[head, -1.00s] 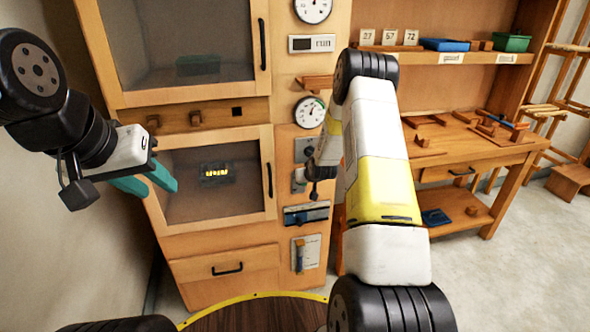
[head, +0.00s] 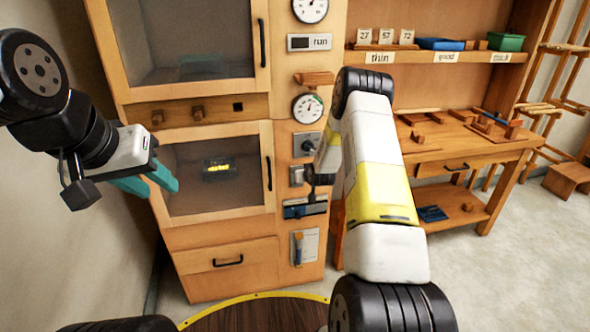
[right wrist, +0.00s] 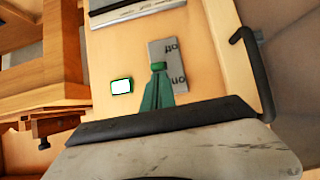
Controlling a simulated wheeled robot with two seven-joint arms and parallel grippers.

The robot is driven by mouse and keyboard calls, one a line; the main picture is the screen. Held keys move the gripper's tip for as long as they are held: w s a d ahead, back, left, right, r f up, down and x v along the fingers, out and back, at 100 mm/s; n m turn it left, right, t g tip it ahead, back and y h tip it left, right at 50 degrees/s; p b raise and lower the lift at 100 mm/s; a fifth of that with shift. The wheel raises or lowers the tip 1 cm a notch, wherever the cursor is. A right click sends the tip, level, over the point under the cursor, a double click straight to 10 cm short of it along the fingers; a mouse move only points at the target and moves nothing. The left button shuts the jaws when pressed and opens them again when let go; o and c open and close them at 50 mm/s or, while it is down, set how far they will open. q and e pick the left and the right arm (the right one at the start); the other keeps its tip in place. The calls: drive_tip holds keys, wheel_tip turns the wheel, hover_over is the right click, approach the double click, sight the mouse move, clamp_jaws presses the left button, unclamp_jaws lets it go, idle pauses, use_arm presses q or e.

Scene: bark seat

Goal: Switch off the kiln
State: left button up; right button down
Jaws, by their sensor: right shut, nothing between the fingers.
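The kiln (head: 226,255) is a tall wooden cabinet with two windowed doors and a control strip on its right. A small display (head: 309,42) reads "run", and something glows yellow (head: 217,169) behind the lower window. A grey switch plate (head: 297,175) is low on the strip; in the right wrist view the plate (right wrist: 174,82) carries "off" and "on" lettering. My right gripper (right wrist: 158,72) is shut and empty, its green tips in front of this plate; contact is unclear. My left gripper (head: 160,189) is open and empty before the lower door.
A small green-framed white light (right wrist: 121,86) sits beside the plate. A black door handle (head: 268,172) is left of the plate, and a holder (head: 305,207) is below it. A workbench (head: 450,150) stands right; floor is clear in front of it.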

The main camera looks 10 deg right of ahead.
drive_tip(key=shift+s+f+t, duration=0.5)
drive_tip(key=shift+f+t, duration=0.1)
drive_tip(key=shift+f, duration=0.2)
drive_tip(key=shift+r, duration=0.1)
drive_tip(key=shift+r, duration=0.65)
